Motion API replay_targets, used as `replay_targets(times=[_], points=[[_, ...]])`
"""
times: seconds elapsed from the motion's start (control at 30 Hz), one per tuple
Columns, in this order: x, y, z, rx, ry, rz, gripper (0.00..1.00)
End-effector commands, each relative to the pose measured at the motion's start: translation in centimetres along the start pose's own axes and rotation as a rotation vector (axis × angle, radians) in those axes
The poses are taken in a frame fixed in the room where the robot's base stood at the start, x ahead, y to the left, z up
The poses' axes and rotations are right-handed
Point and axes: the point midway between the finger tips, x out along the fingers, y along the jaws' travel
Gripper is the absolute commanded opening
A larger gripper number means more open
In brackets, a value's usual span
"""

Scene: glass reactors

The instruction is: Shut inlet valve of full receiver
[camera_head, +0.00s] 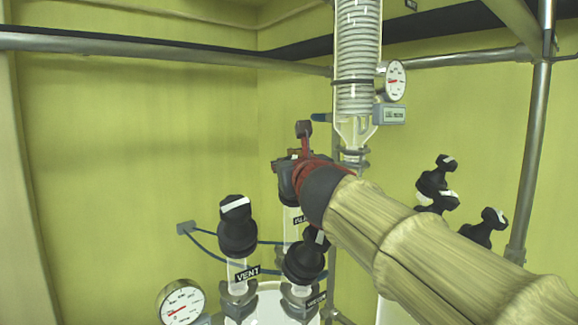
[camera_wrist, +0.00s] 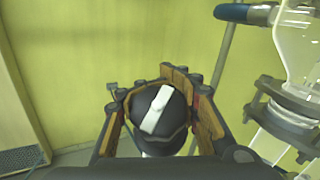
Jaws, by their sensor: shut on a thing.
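A black valve knob with a white stripe (camera_wrist: 160,108) sits between the jaws in the wrist view. The stripe runs slanted, from upper right to lower left. My gripper (camera_wrist: 162,100) is shut on this knob, with a tan-padded finger on either side. In the head view my gripper (camera_head: 298,172) reaches down-left over a glass valve stem (camera_head: 292,222) with a partly hidden black label, and covers most of its knob. The receiver's white top (camera_head: 270,302) shows below the valves.
A VENT valve with a black knob (camera_head: 237,228) stands to the left. Another black knob (camera_head: 305,257) stands close below my gripper. A glass coil condenser (camera_head: 358,60) with a gauge (camera_head: 395,80) rises behind. More black knobs (camera_head: 437,175) are at right; a lower gauge (camera_head: 181,303) is at left.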

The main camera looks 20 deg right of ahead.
Motion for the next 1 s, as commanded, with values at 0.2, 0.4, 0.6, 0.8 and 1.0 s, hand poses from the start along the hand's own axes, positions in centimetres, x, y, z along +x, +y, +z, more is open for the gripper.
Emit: replay_targets(times=[0.2, 0.4, 0.6, 0.8, 1.0], points=[[0.0, 0.0, -0.4, 0.051, -0.001, -0.083, 0.02], [0.0, -0.5, -0.2, 0.117, 0.001, -0.193, 0.02], [-0.1, -1.0, -0.3, 0.185, 0.002, -0.309, 0.02], [-0.2, -1.5, -0.3, 0.231, 0.001, -0.388, 0.01], [-0.3, -1.7, -0.3, 0.254, 0.0, -0.425, 0.01]])
